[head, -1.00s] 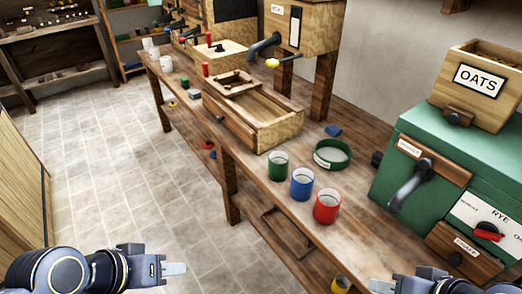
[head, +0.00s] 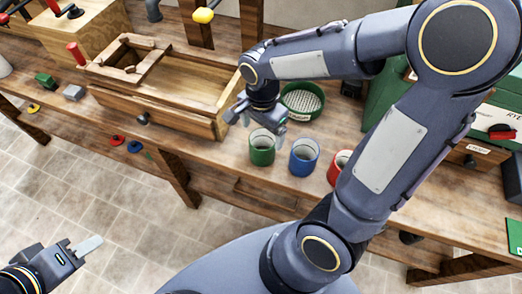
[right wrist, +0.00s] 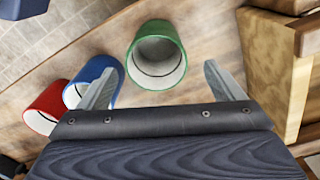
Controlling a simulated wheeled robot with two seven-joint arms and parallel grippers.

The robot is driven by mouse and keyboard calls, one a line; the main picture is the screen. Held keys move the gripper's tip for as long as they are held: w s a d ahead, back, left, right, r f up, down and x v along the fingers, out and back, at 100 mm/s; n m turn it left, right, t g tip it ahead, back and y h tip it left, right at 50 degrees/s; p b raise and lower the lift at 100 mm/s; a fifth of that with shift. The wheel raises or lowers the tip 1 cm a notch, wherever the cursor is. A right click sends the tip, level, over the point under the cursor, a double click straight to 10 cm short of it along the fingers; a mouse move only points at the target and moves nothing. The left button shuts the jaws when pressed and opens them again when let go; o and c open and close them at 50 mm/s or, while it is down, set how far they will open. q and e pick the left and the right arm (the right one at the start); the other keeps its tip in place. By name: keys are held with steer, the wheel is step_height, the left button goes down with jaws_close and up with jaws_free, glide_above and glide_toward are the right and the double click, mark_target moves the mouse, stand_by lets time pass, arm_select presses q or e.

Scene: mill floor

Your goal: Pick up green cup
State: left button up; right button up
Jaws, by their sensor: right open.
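The green cup (head: 262,147) stands upright on the wooden bench near its front edge, left of the blue cup (head: 304,157) and the red cup (head: 340,168). My right gripper (head: 259,117) is just behind and above the green cup in the head view. In the right wrist view the right gripper (right wrist: 158,85) is open and empty. There the green cup (right wrist: 157,55) lies ahead of the space between the fingers, and the blue cup (right wrist: 93,82) is by the left finger. My left gripper (head: 84,247) is at lower left over the floor, its jaw state unclear.
A round green sieve-like dish (head: 302,100) stands behind the cups. A wooden box tray (head: 165,108) is left of the green cup. A green machine is at right, partly hidden by my right arm. The bench in front of the tray is narrow.

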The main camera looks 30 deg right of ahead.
mark_target(263, 147)
steer(key=f, duration=0.7)
steer(key=shift+s+f, duration=0.2)
steer(key=shift+f, duration=0.05)
steer(key=shift+r, duration=0.1)
steer(key=c, duration=1.2)
